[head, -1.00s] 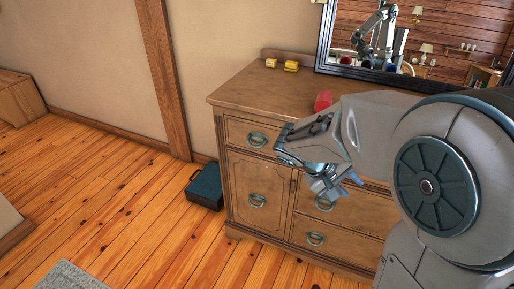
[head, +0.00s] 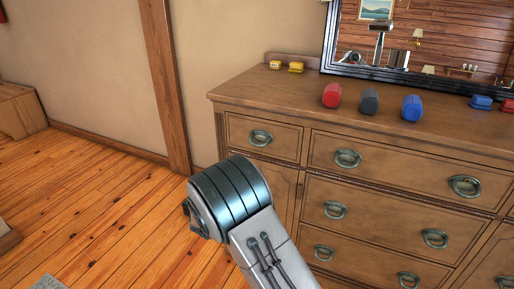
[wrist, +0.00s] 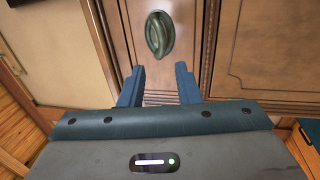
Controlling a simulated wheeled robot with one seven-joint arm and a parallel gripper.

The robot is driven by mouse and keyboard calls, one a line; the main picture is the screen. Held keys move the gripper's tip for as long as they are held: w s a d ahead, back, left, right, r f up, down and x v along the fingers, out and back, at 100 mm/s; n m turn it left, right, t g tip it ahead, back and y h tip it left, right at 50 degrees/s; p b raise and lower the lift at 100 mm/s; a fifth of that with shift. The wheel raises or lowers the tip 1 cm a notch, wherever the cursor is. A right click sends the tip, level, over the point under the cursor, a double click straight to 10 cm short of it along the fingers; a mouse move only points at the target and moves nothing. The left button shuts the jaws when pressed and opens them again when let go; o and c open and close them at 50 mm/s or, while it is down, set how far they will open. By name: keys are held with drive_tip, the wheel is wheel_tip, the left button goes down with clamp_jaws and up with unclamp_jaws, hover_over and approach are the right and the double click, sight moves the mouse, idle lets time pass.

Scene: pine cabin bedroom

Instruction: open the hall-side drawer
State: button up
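The wooden dresser (head: 330,150) stands against the wall, and the drawers I can see in it are shut. Its small top-left drawer (head: 285,143) has an oval ring handle (head: 260,138). In the wrist view, which looks turned sideways, a handle (wrist: 159,33) on a narrow drawer front (wrist: 130,35) lies straight ahead, beyond the fingertips. My gripper (wrist: 160,75) is open and empty, its two fingers apart and pointing at that drawer front, short of the handle. In the head view my arm hides the gripper.
A mirror (head: 430,50) rises behind. The wooden floor (head: 90,200) left of the dresser is clear.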

sight(257, 144)
drive_tip(key=x, duration=1.2)
drive_tip(key=shift+w+d+b, duration=0.1)
drive_tip(key=shift+b, duration=0.3)
clamp_jaws()
